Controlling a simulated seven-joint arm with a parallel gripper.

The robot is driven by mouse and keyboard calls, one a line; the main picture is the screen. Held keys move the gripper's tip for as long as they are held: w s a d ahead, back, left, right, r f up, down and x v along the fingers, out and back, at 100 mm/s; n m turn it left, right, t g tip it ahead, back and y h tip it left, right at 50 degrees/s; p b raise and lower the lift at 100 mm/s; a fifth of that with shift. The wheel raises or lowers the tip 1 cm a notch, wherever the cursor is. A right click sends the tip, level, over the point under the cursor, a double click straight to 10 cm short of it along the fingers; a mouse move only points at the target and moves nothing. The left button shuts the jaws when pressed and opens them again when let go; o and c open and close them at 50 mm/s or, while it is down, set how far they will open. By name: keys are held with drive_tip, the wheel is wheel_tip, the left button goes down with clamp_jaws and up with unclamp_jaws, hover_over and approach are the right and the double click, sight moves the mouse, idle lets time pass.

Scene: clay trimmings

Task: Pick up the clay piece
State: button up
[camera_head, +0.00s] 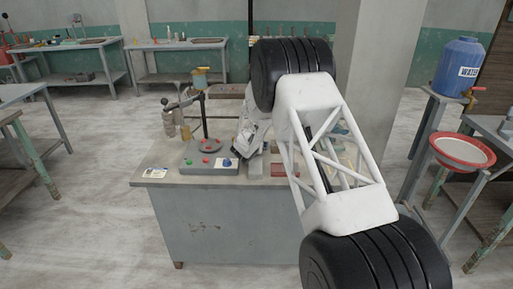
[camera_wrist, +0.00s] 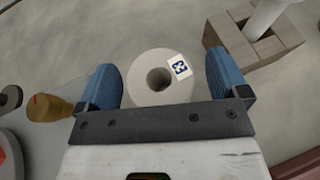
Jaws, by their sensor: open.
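A round, pale piece with a hole through its middle (camera_wrist: 140,78) lies on the bench in the wrist view and looks like the clay piece. A small white tag with a dark blue pattern is on its right side. My gripper (camera_wrist: 163,78) is open, with one blue finger to the left of the piece and one to the right. A gap shows on each side, wider on the right. How far the fingertips are above the bench is hard to tell. In the head view my arm hides the piece.
A wooden block frame around a pale post (camera_wrist: 258,42) stands close beyond the right finger. A tan knob (camera_wrist: 48,107) is close to the left finger.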

drive_tip(key=shift+c, duration=0.4)
drive_tip(key=c, duration=1.1)
drive_tip(key=shift+o, duration=0.2)
drive_tip(key=shift+r, duration=0.2)
drive_tip(key=shift+r, duration=1.5)
drive_tip(key=shift+s+r, duration=0.15)
drive_tip(key=shift+s, duration=0.1)
drive_tip(key=s+d+r, duration=0.1)
drive_tip(key=s+d, duration=0.2)
drive_tip(key=s, duration=1.2)
drive_tip(key=shift+r, duration=0.2)
drive_tip(key=shift+s, duration=0.1)
